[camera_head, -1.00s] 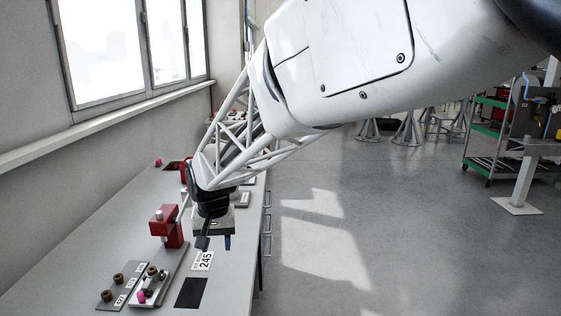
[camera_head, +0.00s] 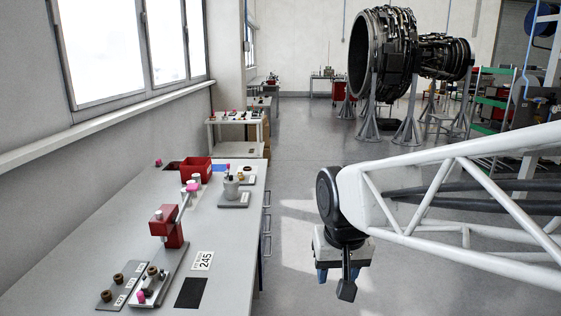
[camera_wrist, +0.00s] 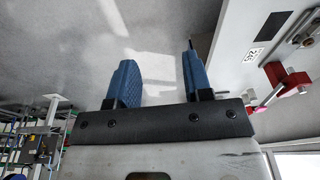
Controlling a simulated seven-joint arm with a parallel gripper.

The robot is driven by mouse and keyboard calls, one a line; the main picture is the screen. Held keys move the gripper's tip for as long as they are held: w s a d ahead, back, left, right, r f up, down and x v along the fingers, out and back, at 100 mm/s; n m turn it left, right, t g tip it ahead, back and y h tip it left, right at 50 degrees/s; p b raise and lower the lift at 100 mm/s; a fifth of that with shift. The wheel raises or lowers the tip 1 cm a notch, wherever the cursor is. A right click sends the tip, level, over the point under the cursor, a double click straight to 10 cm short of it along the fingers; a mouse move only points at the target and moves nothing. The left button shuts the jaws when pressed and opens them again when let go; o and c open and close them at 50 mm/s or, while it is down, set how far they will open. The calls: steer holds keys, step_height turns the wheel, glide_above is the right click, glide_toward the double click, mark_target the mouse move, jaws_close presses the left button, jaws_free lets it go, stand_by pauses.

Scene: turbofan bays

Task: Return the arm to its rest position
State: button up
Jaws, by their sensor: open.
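My gripper (camera_head: 336,276) hangs over the floor to the right of the workbench in the head view, clear of the bench edge. In the wrist view my gripper (camera_wrist: 160,75) shows two blue fingers spread apart with only grey floor between them. It is open and empty. My white truss arm reaches in from the right side of the head view.
The workbench (camera_head: 110,225) stands at left with a red clamp block (camera_head: 168,230), a red bin (camera_head: 196,168), a grey holder (camera_head: 233,193) and a plate with brown rings (camera_head: 118,285). A turbofan engine (camera_head: 405,50) stands on supports at the back. The floor beside the bench is open.

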steer(key=s+d+f, duration=0.2)
steer(key=s+d, duration=0.6)
steer(key=s, duration=0.3)
steer(key=shift+s+f+m+t+h, duration=0.15)
steer(key=shift+s+m+t+h, duration=0.15)
steer(key=shift+s+m, duration=0.1)
